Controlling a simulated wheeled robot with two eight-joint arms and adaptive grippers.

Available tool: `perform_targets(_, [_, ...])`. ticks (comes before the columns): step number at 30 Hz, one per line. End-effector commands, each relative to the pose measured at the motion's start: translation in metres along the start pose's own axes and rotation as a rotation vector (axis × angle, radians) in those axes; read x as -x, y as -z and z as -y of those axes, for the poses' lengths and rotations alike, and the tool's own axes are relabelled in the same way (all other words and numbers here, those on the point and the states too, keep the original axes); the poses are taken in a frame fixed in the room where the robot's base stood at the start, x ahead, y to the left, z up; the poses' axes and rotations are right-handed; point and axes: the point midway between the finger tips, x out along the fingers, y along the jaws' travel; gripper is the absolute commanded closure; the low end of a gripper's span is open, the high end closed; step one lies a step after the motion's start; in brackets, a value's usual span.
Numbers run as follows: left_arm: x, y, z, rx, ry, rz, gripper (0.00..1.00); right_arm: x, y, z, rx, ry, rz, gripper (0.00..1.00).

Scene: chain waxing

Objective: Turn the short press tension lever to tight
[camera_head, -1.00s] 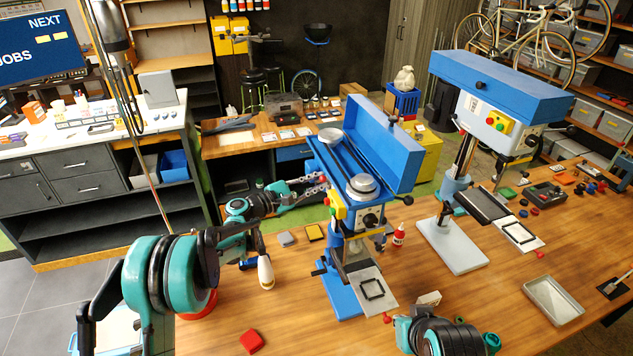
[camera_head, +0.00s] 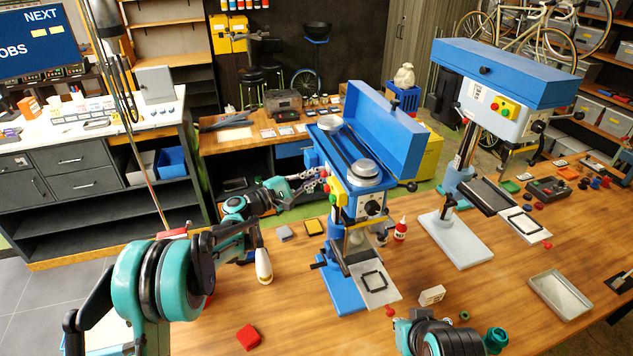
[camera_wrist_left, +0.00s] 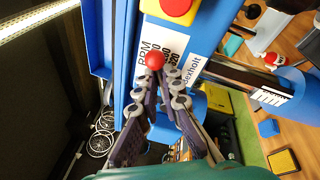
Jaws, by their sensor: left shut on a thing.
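The short press (camera_head: 374,190) is the nearer blue drill press, with its lid open and its belt and pulleys showing. Its tension lever ends in a small red ball knob (camera_wrist_left: 154,60), beside the speed label in the left wrist view. My left gripper (camera_head: 312,181) is at the left side of the press head. In the left wrist view its fingers (camera_wrist_left: 158,85) are closed in around the lever just below the red knob. The lever's shaft is mostly hidden between the fingers. My right gripper is not visible; only part of my right arm shows at the bottom.
The taller blue press (camera_head: 500,90) stands to the right. A red bottle (camera_head: 400,230), a metal tray (camera_head: 560,296) and a red block (camera_head: 248,337) are on the wooden bench (camera_head: 320,335). The front bench is mostly clear.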

Motion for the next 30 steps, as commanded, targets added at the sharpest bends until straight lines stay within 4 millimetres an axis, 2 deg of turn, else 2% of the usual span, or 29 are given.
perform_targets(1, [0.001, 0.004, 0.01, -0.04, -0.007, 0.008, 1.0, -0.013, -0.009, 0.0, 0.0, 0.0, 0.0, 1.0])
perform_targets(3, [0.002, 0.005, 0.013, -0.105, -0.02, 0.021, 1.0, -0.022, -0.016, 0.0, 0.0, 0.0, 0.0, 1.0])
perform_targets(15, [0.004, 0.012, 0.03, -0.464, -0.091, 0.095, 1.0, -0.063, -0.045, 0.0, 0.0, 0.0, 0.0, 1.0])
perform_targets(30, [0.004, 0.02, 0.039, -0.755, -0.148, 0.154, 1.0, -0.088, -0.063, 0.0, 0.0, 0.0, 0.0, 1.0])
